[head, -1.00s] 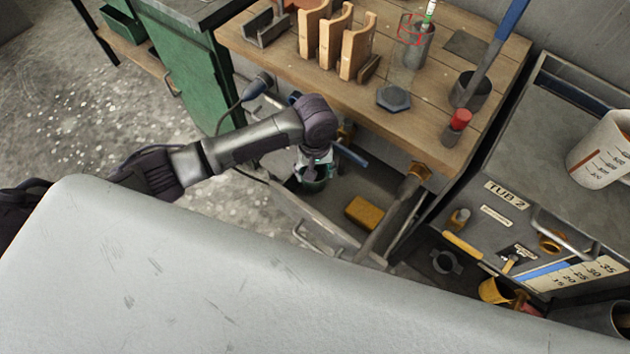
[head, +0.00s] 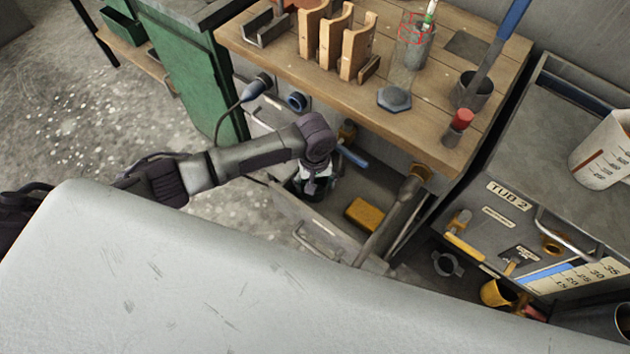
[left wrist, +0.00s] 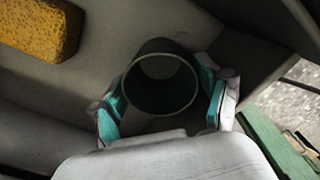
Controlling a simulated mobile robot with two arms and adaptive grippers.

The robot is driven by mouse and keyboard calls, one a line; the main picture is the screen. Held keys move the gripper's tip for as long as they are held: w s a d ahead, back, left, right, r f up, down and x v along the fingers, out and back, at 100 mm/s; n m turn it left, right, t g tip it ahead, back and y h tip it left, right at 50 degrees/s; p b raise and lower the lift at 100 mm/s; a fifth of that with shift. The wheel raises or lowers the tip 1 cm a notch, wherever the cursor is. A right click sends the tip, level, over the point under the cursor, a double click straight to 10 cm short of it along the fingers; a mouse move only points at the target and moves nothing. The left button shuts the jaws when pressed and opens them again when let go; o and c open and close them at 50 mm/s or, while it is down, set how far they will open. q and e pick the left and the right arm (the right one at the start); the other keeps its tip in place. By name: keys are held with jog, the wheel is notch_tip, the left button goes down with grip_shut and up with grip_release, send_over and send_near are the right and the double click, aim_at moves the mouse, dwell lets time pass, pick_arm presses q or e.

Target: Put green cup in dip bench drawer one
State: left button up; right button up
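The green cup (left wrist: 161,88) is dark green. In the left wrist view I look down into its round mouth, low in the open drawer (head: 288,205) under the wooden bench. My left gripper (left wrist: 163,95) has a teal-padded finger on each side of the cup, close against its wall, and looks shut on it. In the head view the left gripper (head: 316,178) reaches into the drawer and hides most of the cup. I cannot tell if the cup rests on the drawer floor. My right gripper is not in view.
A yellow block (head: 365,214) lies in the drawer to the right of the cup and also shows in the left wrist view (left wrist: 38,28). The wooden bench top (head: 350,95) overhangs the drawer's back. A green cabinet (head: 192,75) stands left, a tub unit (head: 505,196) right.

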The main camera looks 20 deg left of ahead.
pick_arm(q)
notch_tip(320, 180, up, 8)
jog(key=p, duration=0.1)
dwell(0.5)
